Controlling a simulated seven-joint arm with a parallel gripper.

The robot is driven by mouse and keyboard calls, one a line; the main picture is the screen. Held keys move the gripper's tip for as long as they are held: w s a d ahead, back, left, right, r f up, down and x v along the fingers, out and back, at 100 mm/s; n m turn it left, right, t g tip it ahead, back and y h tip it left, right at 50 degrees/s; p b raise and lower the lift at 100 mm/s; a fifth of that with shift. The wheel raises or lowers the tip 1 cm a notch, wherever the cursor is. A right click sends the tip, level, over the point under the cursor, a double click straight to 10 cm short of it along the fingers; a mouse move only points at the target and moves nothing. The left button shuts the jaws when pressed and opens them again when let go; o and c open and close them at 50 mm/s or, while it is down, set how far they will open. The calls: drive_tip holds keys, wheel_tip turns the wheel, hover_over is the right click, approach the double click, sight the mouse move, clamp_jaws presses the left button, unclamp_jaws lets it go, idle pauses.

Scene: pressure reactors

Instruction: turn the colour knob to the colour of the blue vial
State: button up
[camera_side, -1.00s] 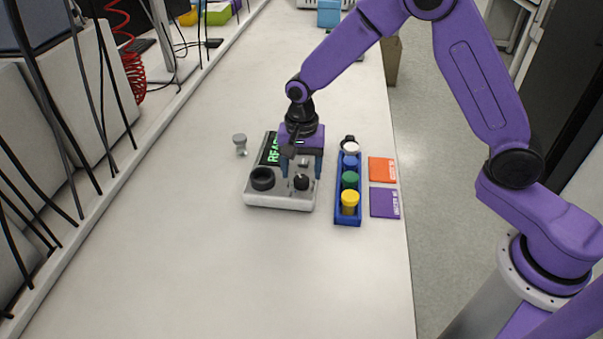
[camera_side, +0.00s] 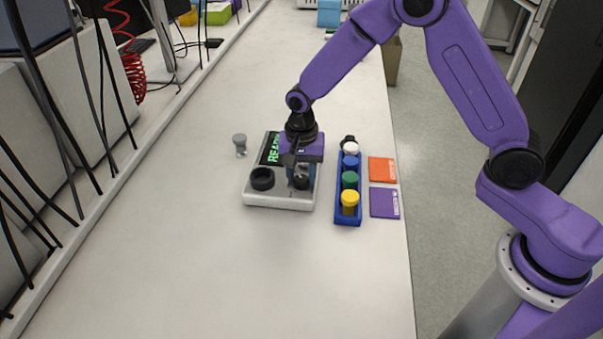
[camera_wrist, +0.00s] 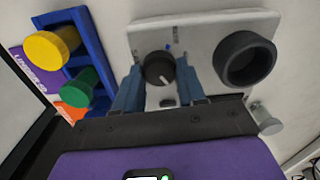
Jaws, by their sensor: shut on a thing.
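The colour knob (camera_wrist: 159,69) is a round black dial with a white pointer line, on a light grey reactor box (camera_wrist: 206,22). In the wrist view the line points down and slightly right, and a small blue mark sits on the panel above the knob. My gripper (camera_wrist: 158,75) has its two blue-grey fingers on either side of the knob, shut on it. In the side view my gripper (camera_side: 300,180) is low over the front right of the box and partly hides the knob. The blue vial (camera_side: 350,161) stands in the blue rack (camera_side: 348,219).
The rack also holds white, green (camera_side: 349,180) and yellow (camera_side: 350,198) capped vials. A black ring-shaped part (camera_side: 262,179) is on the box beside the knob. A display (camera_side: 270,149) reads READY, partly hidden. Orange and purple cards lie right of the rack. The near bench is clear.

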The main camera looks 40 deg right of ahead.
sight(300, 179)
drive_tip(key=n, duration=0.5)
drive_tip(key=shift+a+n, duration=0.1)
drive_tip(key=shift+n, duration=0.2)
drive_tip(key=n, duration=1.2)
drive_tip(key=shift+a+n, duration=0.15)
drive_tip(key=shift+n, duration=0.25)
drive_tip(key=n, duration=0.5)
drive_tip(key=shift+n, duration=0.3)
drive_tip(key=o, duration=1.1)
drive_tip(key=shift+r, duration=0.15)
wheel_tip(300, 179, up, 17)
drive_tip(key=shift+r, duration=0.1)
